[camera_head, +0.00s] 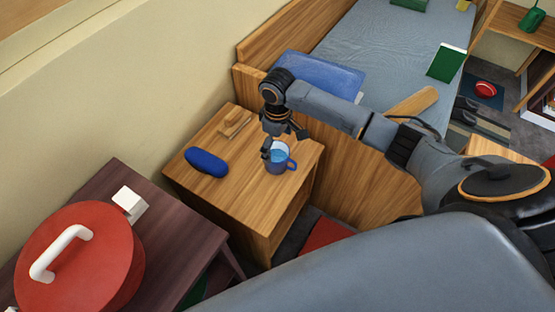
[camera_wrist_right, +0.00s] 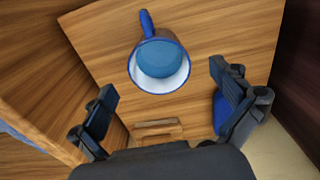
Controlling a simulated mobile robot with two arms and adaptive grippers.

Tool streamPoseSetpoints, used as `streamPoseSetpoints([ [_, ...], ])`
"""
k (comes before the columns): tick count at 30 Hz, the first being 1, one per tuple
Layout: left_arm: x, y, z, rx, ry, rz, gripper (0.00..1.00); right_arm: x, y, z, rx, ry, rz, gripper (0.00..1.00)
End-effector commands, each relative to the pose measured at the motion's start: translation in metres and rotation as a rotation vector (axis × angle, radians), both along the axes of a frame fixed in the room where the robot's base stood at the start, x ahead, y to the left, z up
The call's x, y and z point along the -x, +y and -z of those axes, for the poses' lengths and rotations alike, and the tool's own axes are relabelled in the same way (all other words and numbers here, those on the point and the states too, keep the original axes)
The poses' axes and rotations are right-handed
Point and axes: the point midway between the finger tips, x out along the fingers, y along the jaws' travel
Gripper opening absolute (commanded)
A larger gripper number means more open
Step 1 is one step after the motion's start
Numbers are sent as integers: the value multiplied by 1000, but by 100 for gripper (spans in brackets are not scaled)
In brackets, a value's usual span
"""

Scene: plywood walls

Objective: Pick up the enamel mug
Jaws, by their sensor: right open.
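The enamel mug (camera_head: 278,160) is blue-grey outside with a blue handle, and it stands upright on the wooden bedside table (camera_head: 250,204). In the right wrist view the mug (camera_wrist_right: 160,64) shows from above, with a white inner wall, a blue rim and blue inside; its handle points to the top of the picture. My right gripper (camera_head: 284,140) is over the table, just above and behind the mug in the head view. In the wrist view its two fingers (camera_wrist_right: 165,105) are wide apart and nothing is between them. My left gripper is not in view.
A blue case (camera_head: 206,162) lies left of the mug, and a small wooden item (camera_head: 235,124) lies behind it. The bed (camera_head: 385,45) with a blue pillow (camera_head: 318,73) adjoins the table. A dark table (camera_head: 180,255) with a red lidded pot (camera_head: 105,262) stands at lower left.

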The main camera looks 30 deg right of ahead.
Motion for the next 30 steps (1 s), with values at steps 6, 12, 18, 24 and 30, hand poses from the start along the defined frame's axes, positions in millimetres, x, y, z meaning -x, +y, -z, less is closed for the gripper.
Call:
streamPoseSetpoints([
  [6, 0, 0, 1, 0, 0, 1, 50, -2, -2, 35, 2, 5, 1, 100],
  [12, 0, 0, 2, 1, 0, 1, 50, -2, -2, 45, 2, 1, 0, 100],
  [18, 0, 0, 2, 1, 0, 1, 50, -2, -2, 44, 2, 1, 0, 92],
  [24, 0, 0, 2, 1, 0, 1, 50, -2, -2, 44, 2, 1, 0, 51],
  [30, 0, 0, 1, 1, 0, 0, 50, -2, -2, 44, 1, 0, 0, 33],
])
